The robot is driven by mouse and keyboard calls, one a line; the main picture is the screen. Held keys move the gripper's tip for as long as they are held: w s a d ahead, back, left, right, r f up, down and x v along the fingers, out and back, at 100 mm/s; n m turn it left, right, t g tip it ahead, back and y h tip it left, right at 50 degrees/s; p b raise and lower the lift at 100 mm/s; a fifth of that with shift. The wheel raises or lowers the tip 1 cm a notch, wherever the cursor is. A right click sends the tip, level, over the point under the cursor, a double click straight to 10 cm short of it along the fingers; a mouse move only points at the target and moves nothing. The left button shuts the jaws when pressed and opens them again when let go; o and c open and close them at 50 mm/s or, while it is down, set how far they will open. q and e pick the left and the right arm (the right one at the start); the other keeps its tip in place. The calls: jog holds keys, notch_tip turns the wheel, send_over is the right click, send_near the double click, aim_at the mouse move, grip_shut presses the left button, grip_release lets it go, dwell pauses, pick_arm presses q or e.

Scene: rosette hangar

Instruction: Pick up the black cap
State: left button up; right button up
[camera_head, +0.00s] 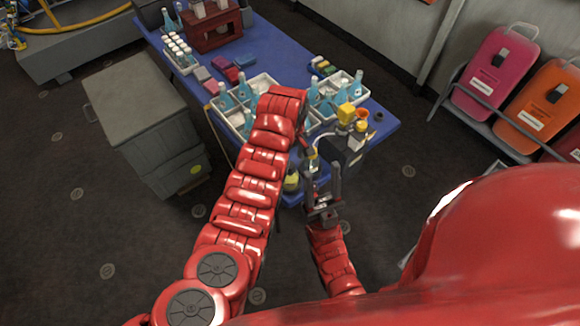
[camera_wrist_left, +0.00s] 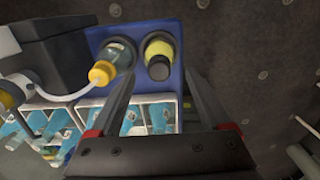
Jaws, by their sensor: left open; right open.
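In the left wrist view, a black cap (camera_wrist_left: 159,70) tops a bottle with a yellow-green band (camera_wrist_left: 160,48), standing on the blue table. The cap lies between the tips of my open left gripper (camera_wrist_left: 156,76) in the picture; I cannot tell the distance. The yellow-green bottle (camera_head: 292,184) is at the table's near edge in the head view, its cap hard to make out there. My left gripper (camera_head: 305,152) is mostly hidden by its arm. My right gripper (camera_head: 322,178) is open and empty, pointing up beside the table's near edge.
A yellow-capped bottle (camera_wrist_left: 104,73) stands close beside the black-capped one. White trays (camera_head: 252,90) with blue bottles fill the table behind. A black box-like device (camera_head: 352,145) stands at the right. A small dark round piece (camera_head: 378,117) is at the right edge. A grey cabinet (camera_head: 130,85) stands left.

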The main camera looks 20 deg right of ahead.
aim_at(290, 165)
pick_arm(q)
jog(key=shift+w+a+f, duration=0.1)
jog(key=shift+w+f, duration=0.1)
jog(key=shift+f, duration=0.9)
jog(key=shift+w+f+b, duration=0.1)
jog(key=shift+f+b, duration=0.25)
jog(key=shift+f, duration=0.8)
grip_shut()
